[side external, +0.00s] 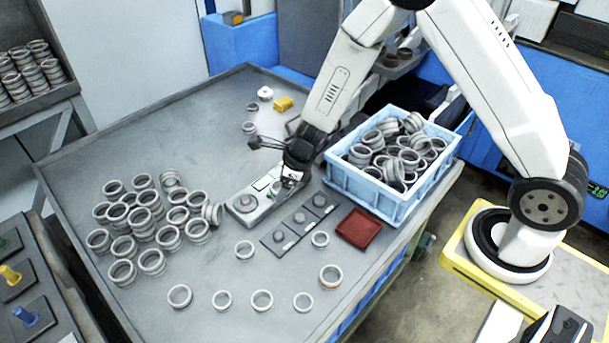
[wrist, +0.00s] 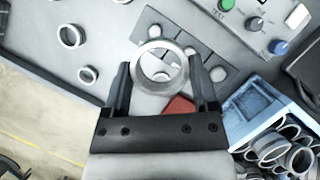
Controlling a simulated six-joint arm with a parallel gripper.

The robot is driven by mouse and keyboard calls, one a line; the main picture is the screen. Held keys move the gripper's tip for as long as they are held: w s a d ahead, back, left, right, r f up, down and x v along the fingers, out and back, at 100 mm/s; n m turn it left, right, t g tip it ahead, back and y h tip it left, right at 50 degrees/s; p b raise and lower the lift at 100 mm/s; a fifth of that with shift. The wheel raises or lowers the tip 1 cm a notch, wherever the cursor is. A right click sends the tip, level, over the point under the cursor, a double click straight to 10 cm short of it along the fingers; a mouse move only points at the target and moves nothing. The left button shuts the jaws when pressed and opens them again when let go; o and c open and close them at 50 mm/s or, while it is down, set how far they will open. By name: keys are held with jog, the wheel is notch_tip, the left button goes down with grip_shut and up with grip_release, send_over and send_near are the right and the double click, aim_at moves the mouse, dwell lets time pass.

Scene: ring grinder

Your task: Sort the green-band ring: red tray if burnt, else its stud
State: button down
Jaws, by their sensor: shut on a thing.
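My gripper (wrist: 160,75) is shut on a grey metal ring (wrist: 150,50), held between the fingertips in the wrist view. No green band can be made out on it. In the side view my gripper (side external: 290,182) is low over the grey tester box (side external: 248,206), and the held ring is hard to make out there. The dark stud plates (side external: 284,238) lie in a row beside the tester, each with a round stud. The red tray (side external: 358,228) is empty to their right; part of it shows behind the gripper in the wrist view (wrist: 180,106).
A blue crate (side external: 345,182) full of rings stands right of my gripper. Many rings (side external: 140,215) are heaped at left. Several single rings (side external: 262,300) lie along the front of the table.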

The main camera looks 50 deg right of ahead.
jog(key=n+g+y, duration=0.1)
jog(key=n+g, duration=0.1)
jog(key=n, duration=0.3)
send_over(299, 217)
notch_tip(299, 217, down, 10)
jog(key=shift+d+r, duration=0.1)
jog(key=shift+r, duration=0.05)
jog(key=shift+s+d+f+n, duration=0.1)
jog(key=shift+d+f+n, duration=0.35)
jog(key=shift+f, duration=0.25)
jog(key=shift+f, duration=0.15)
jog(key=shift+a+f, duration=0.1)
jog(key=shift+f, duration=2.2)
